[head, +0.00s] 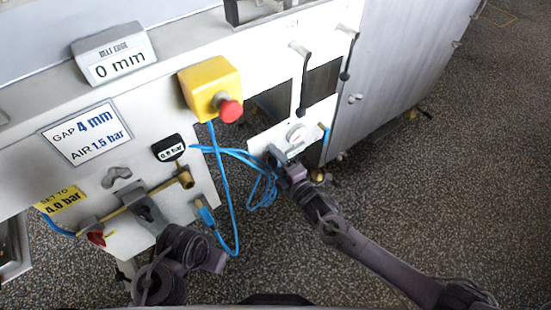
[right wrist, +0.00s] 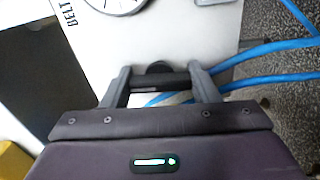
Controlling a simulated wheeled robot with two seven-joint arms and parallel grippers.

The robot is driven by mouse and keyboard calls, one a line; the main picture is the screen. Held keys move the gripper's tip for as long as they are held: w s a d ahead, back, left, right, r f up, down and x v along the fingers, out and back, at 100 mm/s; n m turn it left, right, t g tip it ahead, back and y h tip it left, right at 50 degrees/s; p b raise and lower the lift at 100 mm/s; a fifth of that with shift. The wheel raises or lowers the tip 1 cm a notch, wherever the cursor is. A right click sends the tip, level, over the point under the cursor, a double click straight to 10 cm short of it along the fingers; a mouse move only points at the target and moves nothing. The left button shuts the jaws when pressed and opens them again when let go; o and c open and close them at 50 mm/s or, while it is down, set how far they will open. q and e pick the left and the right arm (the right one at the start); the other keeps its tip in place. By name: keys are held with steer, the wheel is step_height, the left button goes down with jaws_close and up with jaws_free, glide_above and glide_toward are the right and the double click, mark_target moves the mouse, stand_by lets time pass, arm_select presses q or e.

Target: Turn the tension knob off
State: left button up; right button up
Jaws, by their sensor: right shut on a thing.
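The tension knob (right wrist: 160,79) is black, with a wide bar across a round body, on a white panel (right wrist: 185,40) below a dial gauge (right wrist: 118,3). In the right wrist view my right gripper (right wrist: 162,84) has one finger at each end of the bar and is shut on it. In the head view my right gripper (head: 275,156) is at the lower left of the small white panel (head: 312,137) and hides the knob. The gauge shows there as a small round dial (head: 296,133). Parts of my left arm show at the bottom; its fingers cannot be made out.
Blue hoses (head: 228,190) hang left of my right gripper and also pass close by in the right wrist view (right wrist: 265,80). A yellow box with a red button (head: 230,110) sits above left. Two levers (head: 303,85) hang above the panel. Speckled floor (head: 420,200) lies open to the right.

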arm_select(q)
steer(key=shift+s, duration=0.15)
arm_select(e)
steer(key=shift+n, duration=0.5)
steer(key=o, duration=1)
arm_select(q)
steer(key=shift+s, duration=0.1)
arm_select(e)
steer(key=shift+s+d, duration=0.15)
steer(key=shift+s, duration=0.05)
steer(key=shift+p+v, duration=0.4)
steer(key=shift+v, duration=0.8)
arm_select(q)
steer(key=shift+w+a+f+p, duration=0.15)
steer(key=shift+a+f, duration=0.05)
steer(key=shift+f, duration=0.45)
steer(key=shift+w+a+f+p, duration=0.15)
steer(key=shift+f, duration=0.45)
arm_select(e)
steer(key=v, duration=0.5)
